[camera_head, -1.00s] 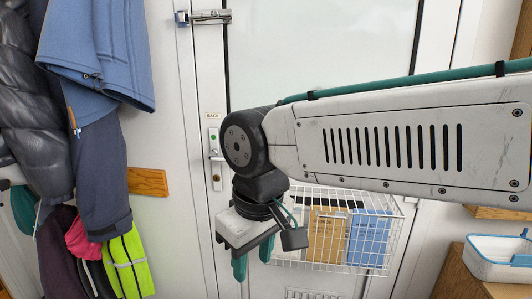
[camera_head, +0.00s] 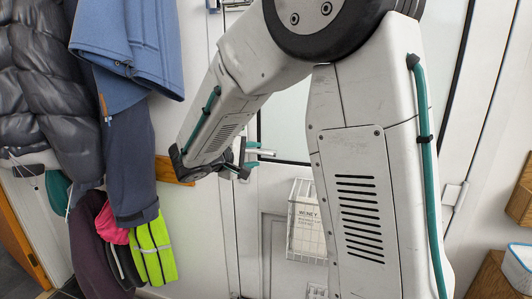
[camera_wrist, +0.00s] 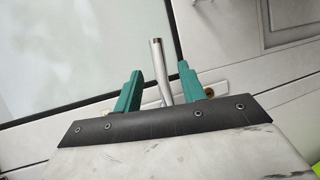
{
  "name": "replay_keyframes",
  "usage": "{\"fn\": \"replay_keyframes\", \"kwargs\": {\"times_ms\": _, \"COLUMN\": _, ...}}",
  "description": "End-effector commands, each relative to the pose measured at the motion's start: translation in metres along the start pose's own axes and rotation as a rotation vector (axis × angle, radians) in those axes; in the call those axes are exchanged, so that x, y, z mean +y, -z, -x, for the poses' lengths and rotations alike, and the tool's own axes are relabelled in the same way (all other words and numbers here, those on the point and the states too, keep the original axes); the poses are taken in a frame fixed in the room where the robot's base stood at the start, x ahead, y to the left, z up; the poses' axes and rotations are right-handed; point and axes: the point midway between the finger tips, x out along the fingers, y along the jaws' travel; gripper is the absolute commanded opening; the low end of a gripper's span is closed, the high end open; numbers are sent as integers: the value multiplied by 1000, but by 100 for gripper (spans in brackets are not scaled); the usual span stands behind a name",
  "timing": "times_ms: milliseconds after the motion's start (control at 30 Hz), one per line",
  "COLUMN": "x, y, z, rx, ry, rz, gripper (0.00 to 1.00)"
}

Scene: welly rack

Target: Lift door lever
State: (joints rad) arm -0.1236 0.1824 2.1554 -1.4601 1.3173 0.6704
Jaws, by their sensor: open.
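The door lever (camera_wrist: 157,62) is a silver bar. In the wrist view it stands between the two green fingers of my gripper (camera_wrist: 160,68), with a gap visible on each side. Its base end is partly hidden by the gripper body. In the head view my gripper (camera_head: 256,161) is at the door's left edge, in front of the lever area. It is open, and the lever is hard to make out there. The white door (camera_head: 272,190) is behind, with a glazed upper panel, largely covered by my arm.
A white wire basket (camera_head: 306,222) with a box hangs low on the door. Coats (camera_head: 120,70) and a yellow high-visibility item (camera_head: 152,250) hang at the left, beside a wooden rail (camera_head: 172,170). A blue-rimmed tray (camera_head: 516,268) sits at the lower right.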

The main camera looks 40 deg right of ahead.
Motion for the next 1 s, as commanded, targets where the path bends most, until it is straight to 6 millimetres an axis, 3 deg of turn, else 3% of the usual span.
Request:
{"fn": "replay_keyframes", "kwargs": {"times_ms": 133, "x": -1, "y": 13, "z": -8, "rx": 23, "ry": -33, "rz": 7, "gripper": 41}}
{"fn": "replay_keyframes", "kwargs": {"times_ms": 600, "x": 1, "y": 14, "z": -73, "rx": 22, "ry": -32, "rz": 8, "gripper": 41}}
{"fn": "replay_keyframes", "kwargs": {"times_ms": 967, "x": 2, "y": 14, "z": -80, "rx": 23, "ry": -33, "rz": 7, "gripper": 41}}
{"fn": "replay_keyframes", "kwargs": {"times_ms": 1000, "x": 2, "y": 14, "z": -80, "rx": 23, "ry": -33, "rz": 7, "gripper": 32}}
